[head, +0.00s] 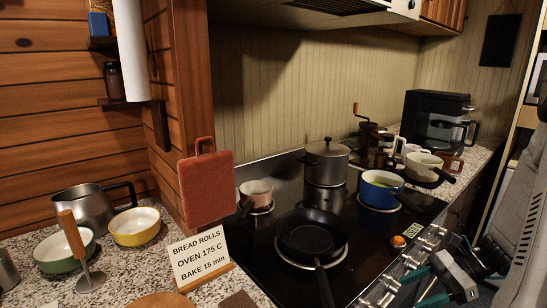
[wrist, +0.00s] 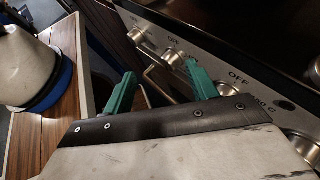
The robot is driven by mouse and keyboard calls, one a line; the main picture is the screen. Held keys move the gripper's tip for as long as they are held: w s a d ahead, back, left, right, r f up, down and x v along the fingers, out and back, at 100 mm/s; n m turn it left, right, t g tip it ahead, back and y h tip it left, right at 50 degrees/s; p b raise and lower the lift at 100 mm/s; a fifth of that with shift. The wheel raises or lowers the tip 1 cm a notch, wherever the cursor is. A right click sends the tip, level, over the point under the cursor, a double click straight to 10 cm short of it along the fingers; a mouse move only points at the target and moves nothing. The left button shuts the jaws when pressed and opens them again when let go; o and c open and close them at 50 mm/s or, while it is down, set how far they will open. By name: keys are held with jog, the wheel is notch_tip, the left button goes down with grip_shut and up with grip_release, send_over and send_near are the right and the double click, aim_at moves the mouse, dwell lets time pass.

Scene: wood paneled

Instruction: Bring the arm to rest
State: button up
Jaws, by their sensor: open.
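My gripper (wrist: 160,82) is open, with two green fingers spread apart in the wrist view. Nothing is seen clamped between them. A thin metal bar (wrist: 158,84) shows between the fingers; I cannot tell how near it is. The fingers point at the stove's front panel (wrist: 232,76), which carries metal knobs and an "OFF" mark. In the head view my gripper (head: 425,286) is at the lower right, in front of the stove's knobs (head: 382,291). Part of my arm fills the right edge there.
The black cooktop (head: 350,235) holds a black frying pan (head: 312,233), a blue pot (head: 382,190), a lidded grey pot (head: 326,162) and a small saucepan (head: 256,193). A recipe card (head: 201,258) stands on the left counter.

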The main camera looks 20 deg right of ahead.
jog(key=s+a+r+n+g+h, duration=0.1)
jog(key=s+a+r+n+h, duration=0.3)
jog(key=a+r+n, duration=0.5)
jog(key=s+a+r+n+g+h, duration=0.1)
jog(key=s+a+r+n+h, duration=0.3)
jog(key=a+r+n+h, duration=0.4)
jog(key=a+r+n, duration=0.1)
jog(key=a+n, duration=0.1)
jog(key=n, duration=0.2)
jog(key=shift+s+a+r, duration=0.25)
jog(key=shift+s+a, duration=0.05)
jog(key=shift+a, duration=0.05)
